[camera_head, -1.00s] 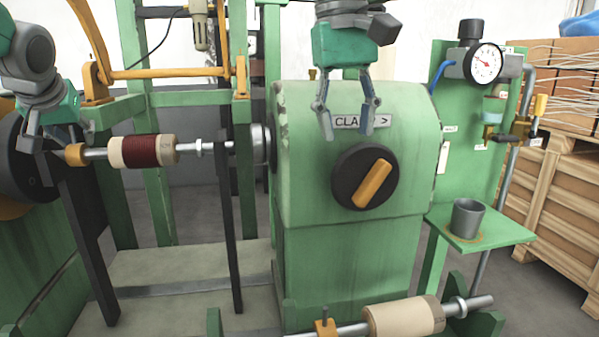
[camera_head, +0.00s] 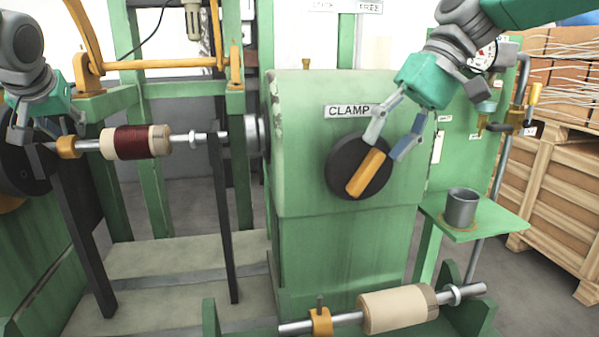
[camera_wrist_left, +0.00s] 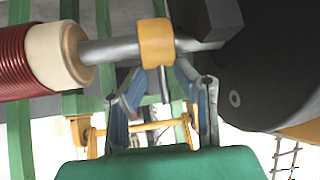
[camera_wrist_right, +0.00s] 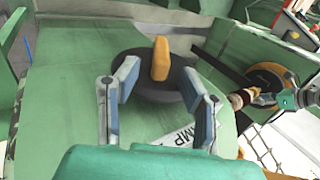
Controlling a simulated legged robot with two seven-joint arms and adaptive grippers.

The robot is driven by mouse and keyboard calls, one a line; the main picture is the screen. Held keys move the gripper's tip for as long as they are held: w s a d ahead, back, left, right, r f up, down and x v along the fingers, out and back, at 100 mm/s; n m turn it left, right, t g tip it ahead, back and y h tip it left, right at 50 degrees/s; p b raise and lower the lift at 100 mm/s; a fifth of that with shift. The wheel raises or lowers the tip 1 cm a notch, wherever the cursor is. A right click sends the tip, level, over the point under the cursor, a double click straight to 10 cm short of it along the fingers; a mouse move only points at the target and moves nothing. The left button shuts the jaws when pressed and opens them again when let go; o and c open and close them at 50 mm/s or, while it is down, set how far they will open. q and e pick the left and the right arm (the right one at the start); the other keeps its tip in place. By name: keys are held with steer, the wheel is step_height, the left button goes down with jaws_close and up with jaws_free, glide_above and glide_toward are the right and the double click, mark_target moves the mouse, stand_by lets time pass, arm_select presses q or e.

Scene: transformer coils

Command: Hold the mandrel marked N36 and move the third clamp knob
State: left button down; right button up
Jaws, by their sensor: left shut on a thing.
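The upper mandrel (camera_head: 196,138) lies level, with a dark red coil (camera_head: 135,142) between cream bands. Its orange collar (camera_head: 67,147) is near the left end. Any N36 marking is too small to read. The round black clamp knob (camera_head: 340,170) has an orange bar handle (camera_head: 367,172), tilted, under a CLAMP label (camera_head: 347,111). My right gripper (camera_head: 384,149) is open, its fingers astride the handle's upper end.
A second mandrel with a cream roll (camera_head: 397,311) rests on a green stand at bottom. A grey cup (camera_head: 462,207) stands on a green shelf (camera_head: 490,233) at right. Wooden crates (camera_head: 560,170) stand far right. Dark upright bars (camera_head: 225,220) stand below the upper mandrel.

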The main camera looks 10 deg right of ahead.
mark_target(365, 175)
steer(key=x, duration=0.6)
steer(key=shift+f, duration=0.1)
steer(key=shift+c, duration=0.4)
jaws_close()
